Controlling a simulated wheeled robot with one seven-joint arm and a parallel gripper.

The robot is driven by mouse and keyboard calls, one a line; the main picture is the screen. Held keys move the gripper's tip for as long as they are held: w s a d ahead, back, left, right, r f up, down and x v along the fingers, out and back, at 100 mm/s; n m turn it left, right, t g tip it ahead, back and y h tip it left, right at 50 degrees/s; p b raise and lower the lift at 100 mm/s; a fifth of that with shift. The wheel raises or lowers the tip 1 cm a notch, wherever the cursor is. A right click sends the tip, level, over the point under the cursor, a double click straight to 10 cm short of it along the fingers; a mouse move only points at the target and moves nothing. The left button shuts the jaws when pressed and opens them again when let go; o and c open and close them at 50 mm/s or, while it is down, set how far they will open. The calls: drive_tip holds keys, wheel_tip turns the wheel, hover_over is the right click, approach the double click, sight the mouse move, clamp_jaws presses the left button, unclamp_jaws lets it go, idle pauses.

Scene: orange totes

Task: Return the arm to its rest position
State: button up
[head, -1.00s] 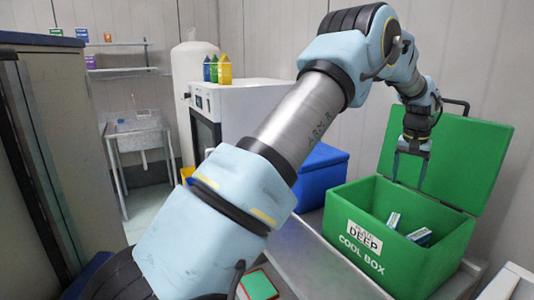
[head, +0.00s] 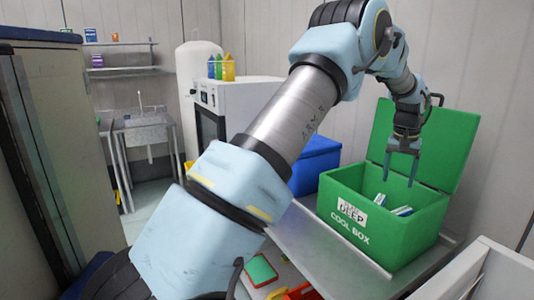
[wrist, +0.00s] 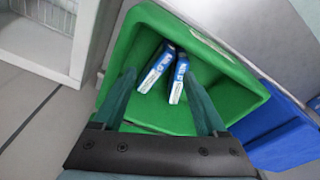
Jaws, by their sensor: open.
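My gripper (head: 401,168) is open and empty, pointing down over the open green cool box (head: 378,235). In the wrist view its two fingers (wrist: 165,100) stand apart over the box. Two small blue-and-white cartons lie inside the box, one (wrist: 155,68) beside the other (wrist: 179,82), and neither is between closed jaws. My arm reaches across the head view from lower left to upper right, bent at the elbow.
The box's lid (head: 425,147) stands open behind my gripper. A blue box (head: 315,165) is left of the cool box on the metal bench (head: 325,255). A white bin (head: 480,275) is at lower right. A white machine (head: 235,105) stands behind my arm.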

drive_tip(key=w+a+f+n+b, duration=0.1)
drive_tip(key=a+f+n+b, duration=0.15)
drive_tip(key=a, duration=1.05)
drive_tip(key=s+a+f+b, duration=0.1)
drive_tip(key=s+a, duration=0.2)
drive_tip(key=a, duration=0.5)
drive_tip(key=s+a+f+n+b, duration=0.1)
drive_tip(key=s+a+f+b, duration=0.1)
drive_tip(key=a, duration=0.6)
drive_tip(key=s+a+f+n+b, duration=0.1)
drive_tip(key=s+a, duration=0.3)
drive_tip(key=a, duration=0.4)
drive_tip(key=shift+s+a+f+b, duration=0.2)
drive_tip(key=shift+s+f+b, duration=0.1)
drive_tip(key=shift+f+b, duration=0.4)
drive_tip(key=shift+n+y, duration=0.3)
drive_tip(key=shift+n, duration=0.55)
drive_tip(key=s+a+f, duration=0.1)
drive_tip(key=s+a, duration=0.1)
drive_tip(key=s, duration=0.1)
drive_tip(key=s+a+f+b, duration=0.1)
drive_tip(key=s+a, duration=0.2)
drive_tip(key=s+a+f, duration=0.1)
drive_tip(key=s+a, duration=0.1)
drive_tip(key=s, duration=0.1)
drive_tip(key=shift+s+a+f, duration=0.15)
drive_tip(key=shift+a+f, duration=0.1)
drive_tip(key=shift+f, duration=0.05)
drive_tip(key=shift+c, duration=0.3)
